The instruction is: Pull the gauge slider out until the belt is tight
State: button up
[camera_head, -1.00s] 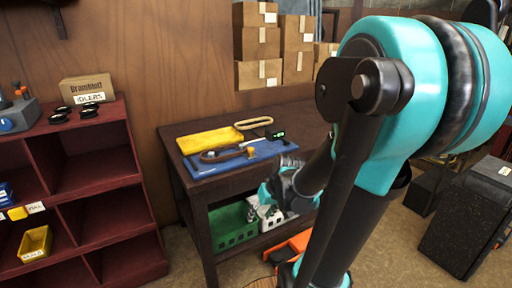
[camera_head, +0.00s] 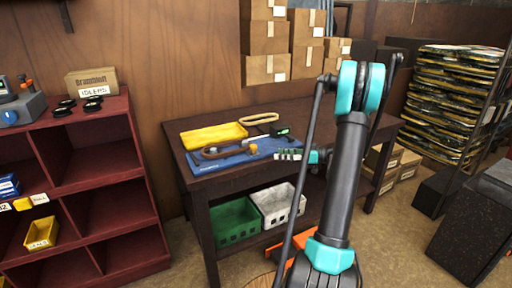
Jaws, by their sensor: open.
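A blue board (camera_head: 213,164) lies on the dark workbench. A dark belt (camera_head: 222,153) lies on it, with an orange-yellow knob (camera_head: 253,149) at its right end. A small black device with a green display (camera_head: 281,132) sits behind the board's right part. I cannot make out the gauge slider itself or whether the belt is tight. My gripper (camera_head: 284,155) is open and appears empty. It shows in front of the board's right end, to the right of the knob and apart from it.
A yellow tray (camera_head: 208,139) and a tan belt loop (camera_head: 260,118) lie at the back of the bench (camera_head: 312,113). A green crate (camera_head: 231,220) and a white crate (camera_head: 277,207) are underneath. A red shelf (camera_head: 98,187) stands left.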

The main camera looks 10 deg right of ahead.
jog(key=w+d+n+t+y, duration=0.1)
jog(key=d, duration=0.3)
send_near(254, 145)
jog(key=shift+n, duration=0.3)
jog(key=x, duration=1)
jog(key=shift+a+f, duration=0.1)
jog(key=shift+f, duration=0.2)
grip_shut()
